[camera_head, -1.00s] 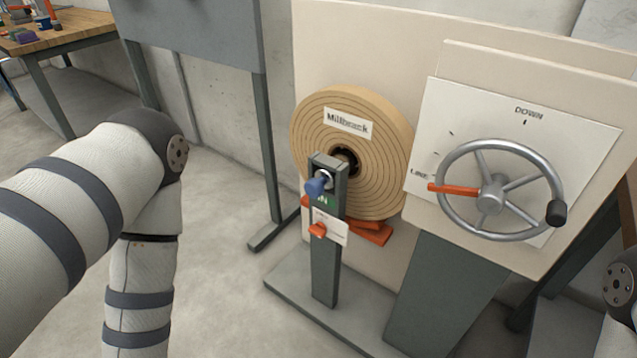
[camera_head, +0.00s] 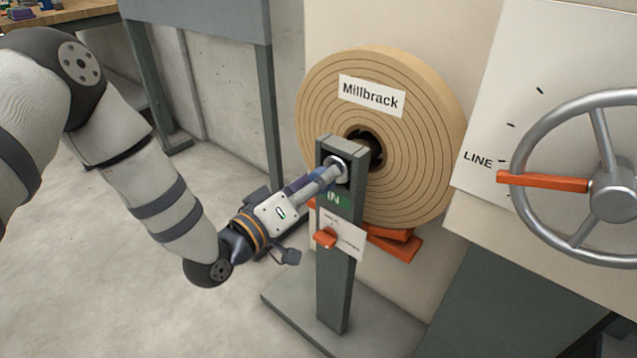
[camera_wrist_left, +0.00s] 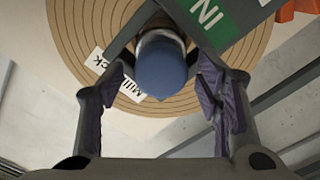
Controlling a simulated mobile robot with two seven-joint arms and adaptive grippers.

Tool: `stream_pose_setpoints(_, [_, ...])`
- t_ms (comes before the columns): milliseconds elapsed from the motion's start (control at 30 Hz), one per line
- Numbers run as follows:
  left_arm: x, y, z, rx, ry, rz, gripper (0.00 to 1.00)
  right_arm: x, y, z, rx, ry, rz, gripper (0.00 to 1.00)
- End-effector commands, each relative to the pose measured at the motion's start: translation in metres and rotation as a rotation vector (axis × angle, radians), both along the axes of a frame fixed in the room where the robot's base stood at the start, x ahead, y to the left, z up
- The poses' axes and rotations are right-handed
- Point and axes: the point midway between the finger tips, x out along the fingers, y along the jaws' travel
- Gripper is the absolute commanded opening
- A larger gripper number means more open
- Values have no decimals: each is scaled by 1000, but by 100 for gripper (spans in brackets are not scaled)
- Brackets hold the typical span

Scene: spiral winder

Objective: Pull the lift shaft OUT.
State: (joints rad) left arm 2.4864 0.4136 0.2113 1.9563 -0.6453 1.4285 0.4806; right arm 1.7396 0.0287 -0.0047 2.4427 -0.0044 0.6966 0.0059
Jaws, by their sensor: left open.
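The lift shaft's round end collar (camera_head: 341,167) sits in the top of a dark grey post (camera_head: 337,285), above a green "IN" label (camera_head: 334,200). The shaft's blue knob (camera_wrist_left: 161,68) shows in the left wrist view, pointing toward the camera. My left gripper (camera_head: 322,176) reaches up to the shaft end from the left. In the left wrist view its fingers are open, one on each side of the knob, with visible gaps on both sides. In the head view the gripper hides most of the knob. My right gripper is not in view.
A tan roll (camera_head: 432,130) labelled "Millbrack" stands behind the post. A handwheel (camera_head: 525,150) with an orange pointer at "LINE" is at the right. The floor at the left is clear.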

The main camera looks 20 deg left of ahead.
Motion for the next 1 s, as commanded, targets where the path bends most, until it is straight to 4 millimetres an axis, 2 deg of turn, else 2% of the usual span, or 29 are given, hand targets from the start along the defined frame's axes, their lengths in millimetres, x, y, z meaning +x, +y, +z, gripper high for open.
stream_pose_setpoints(100, [8, -3, 0, 0, 1, -1, 59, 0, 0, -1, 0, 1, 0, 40])
stream_pose_setpoints(333, [9, -4, 0, 0, 1, 0, 59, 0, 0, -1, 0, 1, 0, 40])
stream_pose_setpoints(367, [9, -4, 0, 0, 1, 0, 54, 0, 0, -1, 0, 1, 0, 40])
stream_pose_setpoints(600, [9, -3, 0, 0, 1, 0, 0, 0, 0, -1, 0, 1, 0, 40])
stream_pose_setpoints(767, [5, -2, 0, 1, 3, 0, 0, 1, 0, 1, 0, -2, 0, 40])
stream_pose_setpoints(1000, [-38, 14, 4, 1, 5, 2, 0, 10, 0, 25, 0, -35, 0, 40])
